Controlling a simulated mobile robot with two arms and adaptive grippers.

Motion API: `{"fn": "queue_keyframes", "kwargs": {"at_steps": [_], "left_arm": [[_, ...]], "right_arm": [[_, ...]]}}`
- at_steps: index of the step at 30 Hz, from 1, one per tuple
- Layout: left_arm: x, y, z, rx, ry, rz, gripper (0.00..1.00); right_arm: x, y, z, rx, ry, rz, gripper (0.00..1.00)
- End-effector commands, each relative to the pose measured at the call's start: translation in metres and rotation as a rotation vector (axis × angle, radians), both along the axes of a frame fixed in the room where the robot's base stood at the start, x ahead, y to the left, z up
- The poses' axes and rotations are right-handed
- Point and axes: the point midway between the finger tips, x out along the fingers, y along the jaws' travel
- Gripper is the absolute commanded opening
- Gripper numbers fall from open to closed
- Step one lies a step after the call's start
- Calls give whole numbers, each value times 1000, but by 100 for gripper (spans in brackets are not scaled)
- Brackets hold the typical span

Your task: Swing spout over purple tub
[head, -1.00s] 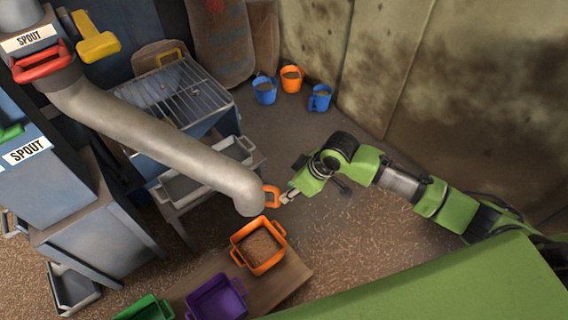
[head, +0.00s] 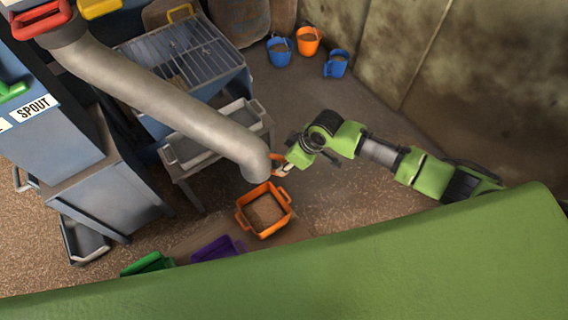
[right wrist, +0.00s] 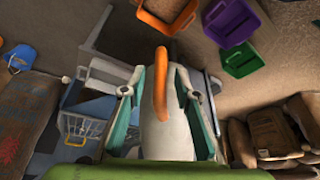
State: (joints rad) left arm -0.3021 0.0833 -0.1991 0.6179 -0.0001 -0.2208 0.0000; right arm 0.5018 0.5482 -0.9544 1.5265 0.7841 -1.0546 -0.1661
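The grey spout pipe (head: 165,100) slopes down to the right. Its lower end hangs by the back edge of the orange tub (head: 265,211), which holds brown grain. An orange handle (head: 277,163) sticks out from the spout's end. My right gripper (head: 287,169) is at this handle. In the right wrist view, the handle (right wrist: 161,85) stands between my right gripper's (right wrist: 160,95) two fingers, which are apart with gaps on both sides. The purple tub (head: 219,248) is left of the orange tub, partly hidden by my green body; it also shows in the right wrist view (right wrist: 228,22). My left gripper is not in view.
A green tub (head: 147,264) stands left of the purple one. A grated blue bin (head: 180,60) and a grey tray (head: 215,135) lie behind the spout. Blue and orange buckets (head: 308,41) stand by the back wall.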

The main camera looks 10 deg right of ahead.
Motion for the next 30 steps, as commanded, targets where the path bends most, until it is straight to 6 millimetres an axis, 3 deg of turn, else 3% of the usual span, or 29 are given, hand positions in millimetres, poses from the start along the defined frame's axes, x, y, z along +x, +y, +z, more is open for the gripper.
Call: {"fn": "queue_keyframes", "kwargs": {"at_steps": [6,16,20,30], "left_arm": [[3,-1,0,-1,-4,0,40],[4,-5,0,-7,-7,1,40],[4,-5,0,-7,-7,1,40],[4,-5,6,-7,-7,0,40]], "right_arm": [[5,6,-17,1,0,-1,29],[6,6,-20,0,0,0,29],[5,6,-20,0,0,0,0],[-1,9,-18,0,2,-11,0]]}}
